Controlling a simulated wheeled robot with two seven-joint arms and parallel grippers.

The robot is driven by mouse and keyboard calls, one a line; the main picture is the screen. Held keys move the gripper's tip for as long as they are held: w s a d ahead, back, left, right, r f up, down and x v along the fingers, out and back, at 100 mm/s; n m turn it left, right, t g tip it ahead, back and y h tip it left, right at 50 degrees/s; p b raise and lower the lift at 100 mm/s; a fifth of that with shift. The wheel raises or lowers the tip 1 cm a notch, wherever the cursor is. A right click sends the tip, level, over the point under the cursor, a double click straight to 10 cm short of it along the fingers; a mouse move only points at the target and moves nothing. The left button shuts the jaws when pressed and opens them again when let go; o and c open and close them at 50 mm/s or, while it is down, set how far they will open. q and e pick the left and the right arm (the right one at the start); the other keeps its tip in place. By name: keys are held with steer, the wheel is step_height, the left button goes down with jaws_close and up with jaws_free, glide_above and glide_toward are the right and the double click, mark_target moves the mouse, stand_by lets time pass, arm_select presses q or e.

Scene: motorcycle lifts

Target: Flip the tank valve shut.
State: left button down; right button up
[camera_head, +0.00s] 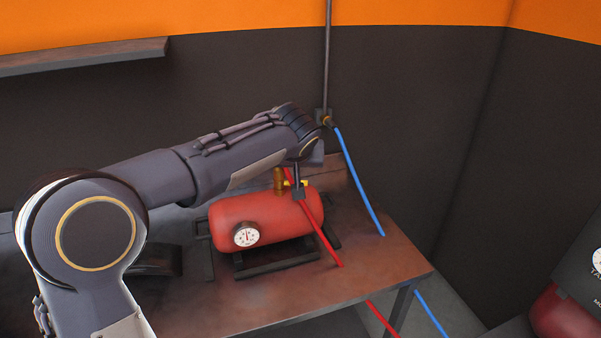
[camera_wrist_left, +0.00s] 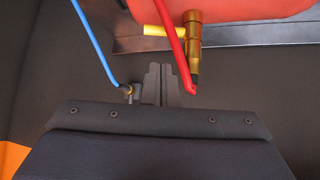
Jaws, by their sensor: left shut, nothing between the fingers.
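The red tank (camera_head: 262,222) lies on its side on the table, with a round white gauge on its front. Its brass valve (camera_head: 279,181) stands up at the top right and also shows in the left wrist view (camera_wrist_left: 193,42). A yellow handle (camera_wrist_left: 163,31) juts sideways from the valve; it shows partly behind my fingers in the head view (camera_head: 304,183). My left gripper (camera_head: 298,193) is shut and empty, pointing down beside the valve. In the left wrist view its fingertips (camera_wrist_left: 161,68) appear just below the handle; contact cannot be told. My right gripper is out of view.
A red hose (camera_head: 322,237) runs from the valve across the table (camera_head: 398,255), close to my left fingers. A blue hose (camera_head: 358,180) hangs from a wall fitting (camera_head: 327,120). A dark shelf (camera_head: 85,57) is at upper left. The table's right end is mostly clear.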

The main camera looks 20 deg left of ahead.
mark_target(292, 182)
arm_select(q)
steer(key=p+x, duration=0.2)
steer(key=x, duration=0.8)
steer(key=shift+p, duration=0.35)
